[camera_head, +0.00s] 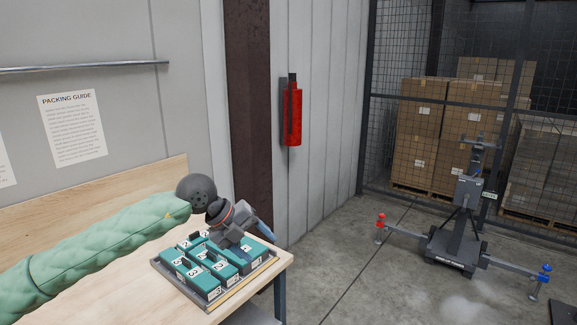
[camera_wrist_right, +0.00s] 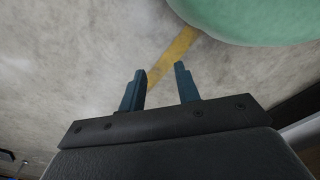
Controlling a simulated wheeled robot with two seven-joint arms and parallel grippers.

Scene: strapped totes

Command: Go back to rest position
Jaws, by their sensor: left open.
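My left gripper (camera_head: 252,234) is over the right part of a dark tray (camera_head: 165,274), angled down with its fingers apart. Several teal totes with white numbered labels sit close together in the tray, among them a front tote (camera_head: 205,285) and a right-hand tote (camera_head: 250,252). The gripper partly hides the totes behind it. I cannot tell whether its fingertips touch a tote. My right gripper (camera_wrist_right: 159,75) shows only in the right wrist view. Its blue fingers are apart with nothing between them, above a concrete floor.
The tray stands near the right end of a wooden table (camera_head: 110,295) against a wall. A red extinguisher (camera_head: 292,115) hangs on the wall. A grey wheeled stand (camera_head: 458,235) with red and blue ends is on open floor at right. A mesh cage (camera_head: 410,60) encloses stacked cartons (camera_head: 425,150).

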